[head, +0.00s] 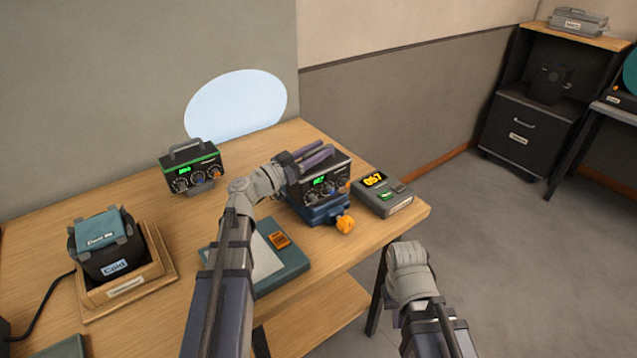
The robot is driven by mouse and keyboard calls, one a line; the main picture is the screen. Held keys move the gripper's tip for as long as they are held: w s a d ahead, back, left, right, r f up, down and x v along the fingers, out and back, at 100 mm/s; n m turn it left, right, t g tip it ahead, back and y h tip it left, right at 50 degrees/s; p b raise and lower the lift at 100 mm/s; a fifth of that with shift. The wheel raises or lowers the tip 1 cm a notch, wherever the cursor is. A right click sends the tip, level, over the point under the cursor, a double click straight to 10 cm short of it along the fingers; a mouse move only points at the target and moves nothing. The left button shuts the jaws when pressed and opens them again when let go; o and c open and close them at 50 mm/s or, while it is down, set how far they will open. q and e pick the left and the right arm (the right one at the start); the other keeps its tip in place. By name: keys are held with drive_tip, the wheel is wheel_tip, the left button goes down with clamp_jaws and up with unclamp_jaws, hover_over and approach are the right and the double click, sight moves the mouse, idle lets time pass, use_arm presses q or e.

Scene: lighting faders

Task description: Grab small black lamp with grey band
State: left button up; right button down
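A small black boxed unit (338,186) with a green display, knobs and a greyish top edge sits on a blue base (322,213) near the table's right end. It best fits the black lamp with grey band, but the band is partly covered. My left gripper (318,157) is over its top, with its two fingers lying close together across it. I cannot tell whether they hold its handle. My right arm (408,268) is off the table's front right corner, and its fingers do not show.
A similar black unit with a green band (192,170) stands at the back. A grey box with a yellow display (384,196) is close on the right. A wooden tray (127,287) holds a black container at left. A dark cabinet (520,130) stands far right.

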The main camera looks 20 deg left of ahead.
use_arm(q)
clamp_jaws()
idle(1.1)
